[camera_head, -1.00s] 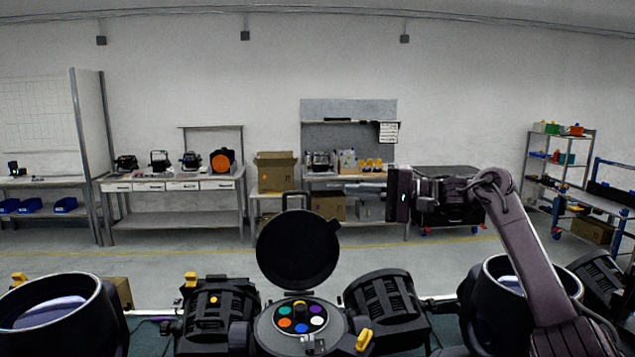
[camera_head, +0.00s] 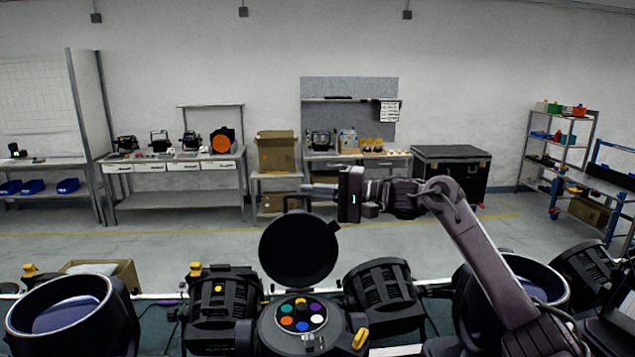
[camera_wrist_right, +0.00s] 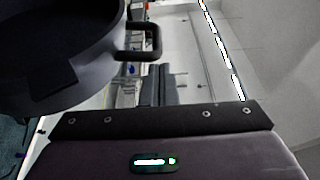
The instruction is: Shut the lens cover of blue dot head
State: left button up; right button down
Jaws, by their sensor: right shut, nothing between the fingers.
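A head with an open round black lens cover (camera_head: 299,250) stands in the front middle. The cover is upright, its handle (camera_head: 297,198) on top. The head's face (camera_head: 283,338) carries several coloured discs, one of them blue; I see no other blue dot on it. My right gripper (camera_head: 308,188) is shut and empty, its fingers pointing left just above and beside the handle, apparently apart from it. In the right wrist view the gripper (camera_wrist_right: 157,72) shows, with the cover (camera_wrist_right: 60,60) and its handle (camera_wrist_right: 152,40) at upper left. My left gripper is out of view.
A black head with a yellow dot (camera_head: 215,318) stands left of the open one, another black head (camera_head: 383,300) right. Large open-topped cans stand at far left (camera_head: 112,322) and right (camera_head: 553,290), the latter partly behind my right arm. Workbenches line the back wall.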

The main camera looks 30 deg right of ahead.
jog(key=shift+s+a, duration=0.25)
jog(key=shift+s, duration=0.2)
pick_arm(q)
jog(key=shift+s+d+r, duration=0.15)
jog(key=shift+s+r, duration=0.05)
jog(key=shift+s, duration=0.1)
pick_arm(e)
jog(key=shift+w, duration=0.1)
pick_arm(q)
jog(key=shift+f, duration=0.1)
